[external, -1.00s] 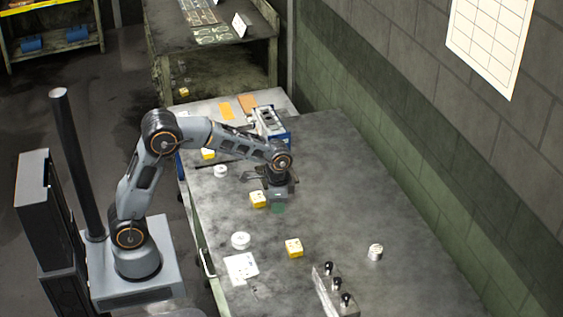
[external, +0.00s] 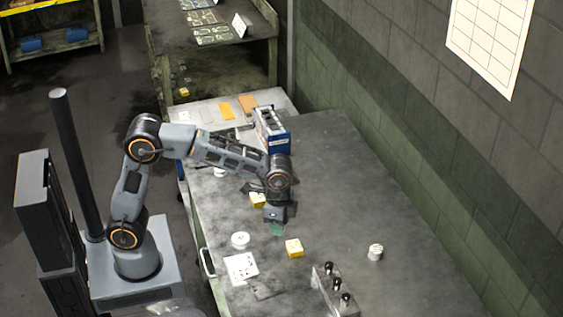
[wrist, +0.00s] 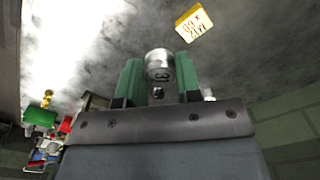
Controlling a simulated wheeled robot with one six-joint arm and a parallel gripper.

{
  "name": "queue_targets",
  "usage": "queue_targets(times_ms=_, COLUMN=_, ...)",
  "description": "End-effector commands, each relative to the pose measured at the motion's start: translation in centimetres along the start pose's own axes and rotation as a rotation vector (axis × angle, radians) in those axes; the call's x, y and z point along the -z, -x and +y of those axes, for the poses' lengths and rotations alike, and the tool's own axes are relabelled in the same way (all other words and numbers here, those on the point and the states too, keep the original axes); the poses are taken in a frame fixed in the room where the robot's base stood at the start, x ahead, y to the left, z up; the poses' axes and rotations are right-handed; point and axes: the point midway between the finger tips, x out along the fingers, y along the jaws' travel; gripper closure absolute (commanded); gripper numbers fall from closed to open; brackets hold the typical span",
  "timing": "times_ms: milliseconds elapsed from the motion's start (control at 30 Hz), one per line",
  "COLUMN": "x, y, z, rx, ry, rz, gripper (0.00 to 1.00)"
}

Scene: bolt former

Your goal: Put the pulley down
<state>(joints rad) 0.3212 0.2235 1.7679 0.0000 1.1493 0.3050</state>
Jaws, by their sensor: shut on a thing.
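My gripper (wrist: 158,80) has green fingers shut on the pulley (wrist: 159,64), a small silvery metal piece with a round face, in the middle of the wrist view. In the external view my gripper (external: 277,229) points down over the middle of the grey workbench (external: 330,190). The pulley is hidden there behind the gripper. I cannot tell whether it touches the bench top.
Yellow blocks lie left (external: 257,201) and front right (external: 293,248) of the gripper. A white ring (external: 240,240), a white card (external: 241,267), a silvery cylinder (external: 375,252) and a black-knobbed rack (external: 333,290) are nearer the front. A blue box (external: 270,131) stands behind.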

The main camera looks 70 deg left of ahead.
Motion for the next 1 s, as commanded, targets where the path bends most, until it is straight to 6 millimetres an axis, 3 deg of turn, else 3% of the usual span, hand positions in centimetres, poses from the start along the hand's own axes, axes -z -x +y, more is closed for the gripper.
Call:
queue_targets(times_ms=133, x=1.5, y=-1.0, z=-0.6, rx=-0.001, ry=-0.002, rz=-0.004, gripper=0.91)
queue_targets(times_ms=367, x=6.9, y=-3.4, z=-2.6, rx=-0.001, ry=-0.002, rz=-0.004, gripper=0.91)
queue_targets(times_ms=500, x=9.1, y=-5.9, z=-3.4, rx=-0.001, ry=-0.002, rz=-0.005, gripper=0.91)
queue_targets(times_ms=700, x=11.0, y=-8.3, z=-4.1, rx=0.0, ry=-0.001, rz=-0.001, gripper=0.91)
queue_targets(times_ms=1000, x=11.9, y=-9.5, z=-4.4, rx=0.0, ry=-0.001, rz=-0.001, gripper=0.91)
